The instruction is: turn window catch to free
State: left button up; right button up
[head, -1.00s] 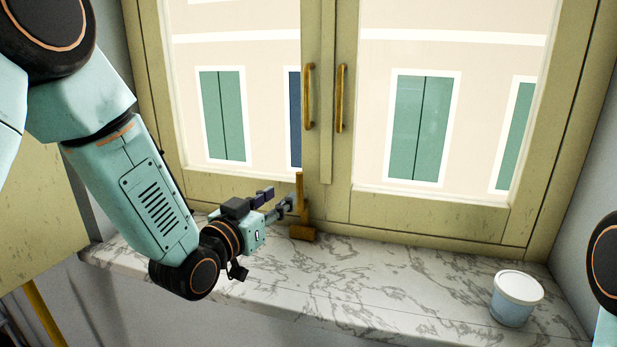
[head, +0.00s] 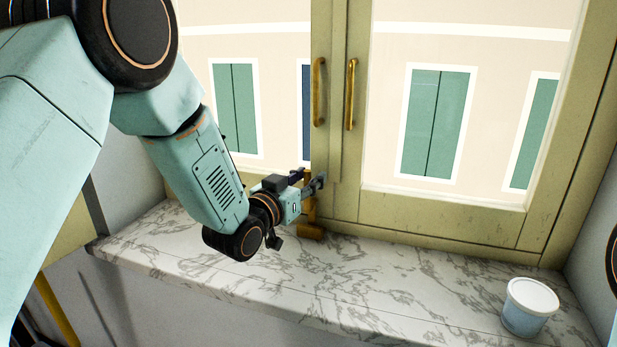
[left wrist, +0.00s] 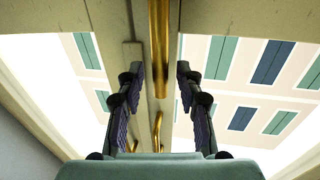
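The brass window catch (head: 309,230) sits at the foot of the window where the two sashes meet, with its lever upright. My left gripper (head: 309,179) is at the lever, and its fingers partly hide it in the head view. In the left wrist view a brass bar (left wrist: 158,48), which looks like the lever, runs down between the two spread fingers of my left gripper (left wrist: 160,82). A gap shows on each side of the bar; contact cannot be made out. My right gripper is out of view.
Two brass handles (head: 319,92) (head: 351,94) stand on the sashes above the catch. The sashes look closed. A white-lidded tub (head: 530,306) stands at the right of the marble sill (head: 400,276). The sill between is clear.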

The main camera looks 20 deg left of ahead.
pick_arm(q)
jog(key=shift+w+f, duration=0.15)
jog(key=shift+w, duration=0.25)
jog(key=shift+s+r, duration=0.3)
jog(key=shift+s, duration=0.15)
jog(key=shift+c, duration=0.5)
jog(key=shift+w+f, duration=0.25)
jog(key=shift+w, duration=0.15)
jog(key=c, duration=0.4)
jog(key=shift+c, duration=1.1)
jog(key=shift+s+r, duration=0.2)
grip_shut()
jog(key=shift+w, duration=0.15)
